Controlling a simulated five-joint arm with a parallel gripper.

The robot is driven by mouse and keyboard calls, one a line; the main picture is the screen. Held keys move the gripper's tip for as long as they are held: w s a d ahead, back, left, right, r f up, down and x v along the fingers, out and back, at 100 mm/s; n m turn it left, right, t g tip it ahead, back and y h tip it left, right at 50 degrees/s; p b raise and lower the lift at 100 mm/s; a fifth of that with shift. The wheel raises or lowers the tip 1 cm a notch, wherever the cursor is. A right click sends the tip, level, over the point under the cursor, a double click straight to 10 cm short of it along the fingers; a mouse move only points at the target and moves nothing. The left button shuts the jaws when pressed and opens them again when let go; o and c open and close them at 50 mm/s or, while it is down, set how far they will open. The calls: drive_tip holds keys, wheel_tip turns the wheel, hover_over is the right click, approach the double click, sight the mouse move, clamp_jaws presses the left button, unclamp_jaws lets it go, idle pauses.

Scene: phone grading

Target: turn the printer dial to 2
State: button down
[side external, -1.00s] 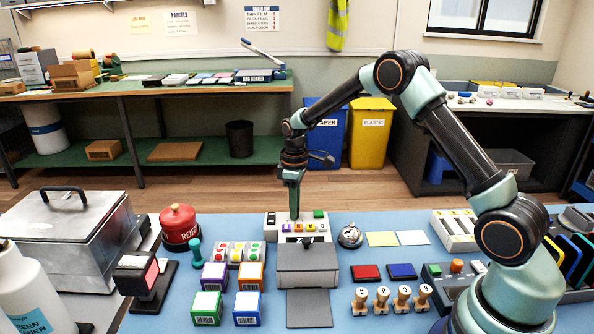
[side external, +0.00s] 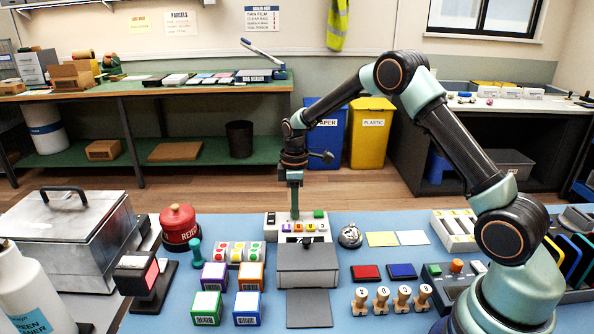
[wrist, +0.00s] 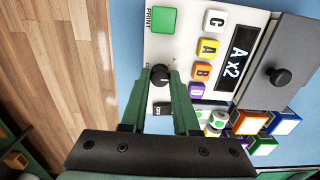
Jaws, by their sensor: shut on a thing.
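The label printer (side external: 272,220) is a white box at the back middle of the blue table. In the wrist view the printer (wrist: 188,45) shows its black round dial (wrist: 160,74) near one end. My gripper (wrist: 159,82) is shut on the dial, with one green finger on each side of it. In the side view my gripper (side external: 294,214) points straight down onto the printer and hides the dial. The printer's dark display (wrist: 236,56) reads "A x2". The numbers around the dial cannot be read.
A grey box (side external: 307,268) stands in front of the printer. A silver bell (side external: 350,237) is to its right, coloured-dot rolls (side external: 237,254) to its left.

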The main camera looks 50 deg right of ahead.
drive_tip(key=c, duration=0.7)
unclamp_jaws()
drive_tip(key=shift+o, duration=0.2)
drive_tip(key=shift+r, duration=0.1)
wheel_tip(320, 180, up, 12)
drive_tip(key=s+a+r+m+t, duration=0.3)
drive_tip(key=s+a+r+m, duration=0.15)
drive_tip(key=s+r, duration=0.5)
drive_tip(key=s+a+f+m+t, duration=0.1)
drive_tip(key=s+a+m+t, duration=0.1)
drive_tip(key=s, duration=0.9)
drive_tip(key=shift+s+a+f+m+t, duration=0.3)
drive_tip(key=shift+a+f+m, duration=0.15)
drive_tip(key=shift+m, duration=0.8)
